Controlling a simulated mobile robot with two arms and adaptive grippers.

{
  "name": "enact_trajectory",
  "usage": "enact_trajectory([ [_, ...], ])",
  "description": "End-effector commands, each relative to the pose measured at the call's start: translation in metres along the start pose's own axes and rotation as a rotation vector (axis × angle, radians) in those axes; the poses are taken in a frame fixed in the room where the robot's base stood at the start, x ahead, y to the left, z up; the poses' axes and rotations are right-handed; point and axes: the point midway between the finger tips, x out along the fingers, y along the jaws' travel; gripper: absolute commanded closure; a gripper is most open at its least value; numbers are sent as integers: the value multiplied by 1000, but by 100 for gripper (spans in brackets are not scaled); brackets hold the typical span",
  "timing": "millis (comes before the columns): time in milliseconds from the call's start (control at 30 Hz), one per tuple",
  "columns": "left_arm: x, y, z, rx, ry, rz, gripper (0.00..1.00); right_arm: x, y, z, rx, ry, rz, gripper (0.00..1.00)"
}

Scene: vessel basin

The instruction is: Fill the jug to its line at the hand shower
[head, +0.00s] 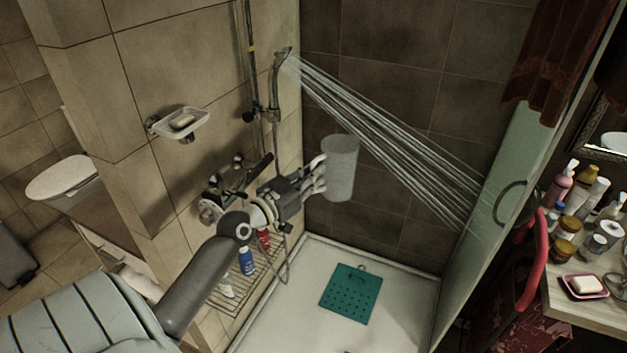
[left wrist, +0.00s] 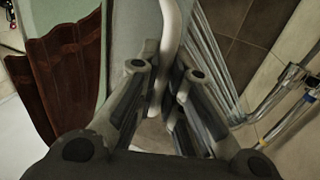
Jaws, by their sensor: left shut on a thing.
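The jug (head: 340,172) is a pale, translucent vessel, held about upright above the shower tray. My left gripper (head: 314,174) is shut on its handle side; in the left wrist view a pale curved handle (left wrist: 169,30) runs between the fingers. The hand shower (head: 281,64) sits in its holder on the rail and is running. Its water streams (head: 385,128) slant down to the right, toward the glass panel. In the head view the jug appears below and left of the streams. The fill line and any water inside cannot be made out. My right gripper is not in view.
The mixer tap (head: 232,185) and hose are on the wall behind my left wrist. A wire shelf (head: 240,290) with bottles stands low. A green mat (head: 349,293) lies on the white shower tray (head: 290,325). A glass panel (head: 490,200) and a crowded counter (head: 590,312) are at right.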

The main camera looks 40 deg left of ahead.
Motion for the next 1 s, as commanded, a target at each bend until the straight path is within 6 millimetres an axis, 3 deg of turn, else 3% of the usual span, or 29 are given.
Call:
enact_trajectory([
  [700, 60, -45, 2, 1, 2, -2, 100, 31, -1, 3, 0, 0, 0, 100],
  [1000, 70, -52, 0, 0, 1, 0, 100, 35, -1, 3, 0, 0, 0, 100],
])
